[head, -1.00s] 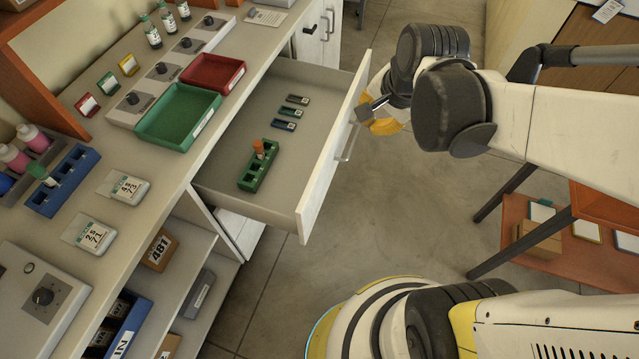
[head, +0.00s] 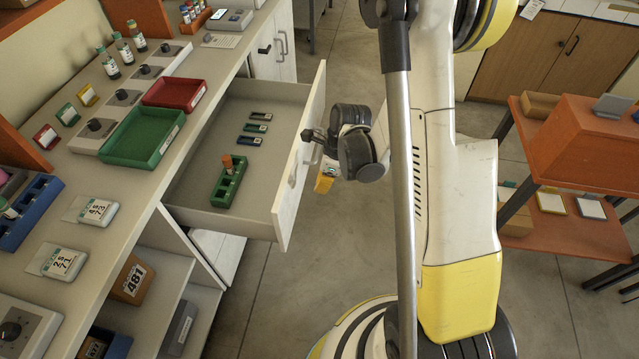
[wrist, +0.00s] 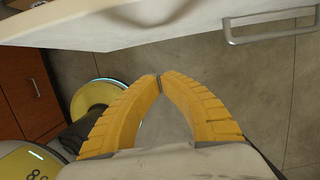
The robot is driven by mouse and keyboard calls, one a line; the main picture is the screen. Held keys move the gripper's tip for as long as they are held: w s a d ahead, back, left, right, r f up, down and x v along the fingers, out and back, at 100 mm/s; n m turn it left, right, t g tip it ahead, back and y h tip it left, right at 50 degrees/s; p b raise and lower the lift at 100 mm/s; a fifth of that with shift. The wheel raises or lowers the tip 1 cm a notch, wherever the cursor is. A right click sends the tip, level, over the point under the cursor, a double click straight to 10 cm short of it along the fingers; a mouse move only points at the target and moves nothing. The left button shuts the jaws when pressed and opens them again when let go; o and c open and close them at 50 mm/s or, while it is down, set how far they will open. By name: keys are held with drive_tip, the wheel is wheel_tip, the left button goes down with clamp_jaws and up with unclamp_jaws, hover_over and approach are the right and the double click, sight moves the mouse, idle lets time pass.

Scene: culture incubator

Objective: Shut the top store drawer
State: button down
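The top store drawer (head: 190,217) stands open, pulled out from under the bench. Its white front panel (head: 285,215) has a bar handle (head: 292,167) on the outer face. The panel and handle (wrist: 272,37) also show along the top of the wrist view. My gripper (head: 325,180) is just outside the drawer front, partly hidden by my wrist in the head view. In the wrist view its yellow fingers (wrist: 159,78) meet at the tips with nothing between them. The handle is up and to the right of the fingertips there, apart from them.
Inside the drawer are a green rack (head: 228,182) with an orange-capped tube and three small slides (head: 254,128). Green (head: 142,135) and red (head: 175,94) trays sit on the bench above. An orange-topped cart (head: 575,160) stands right.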

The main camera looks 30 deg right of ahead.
drive_tip(key=w+a+f+b, duration=0.3)
drive_tip(key=a+f, duration=0.1)
drive_tip(key=f, duration=0.1)
drive_tip(key=shift+a+f, duration=0.15)
drive_tip(key=shift+a, duration=0.05)
drive_tip(key=shift+w, duration=0.15)
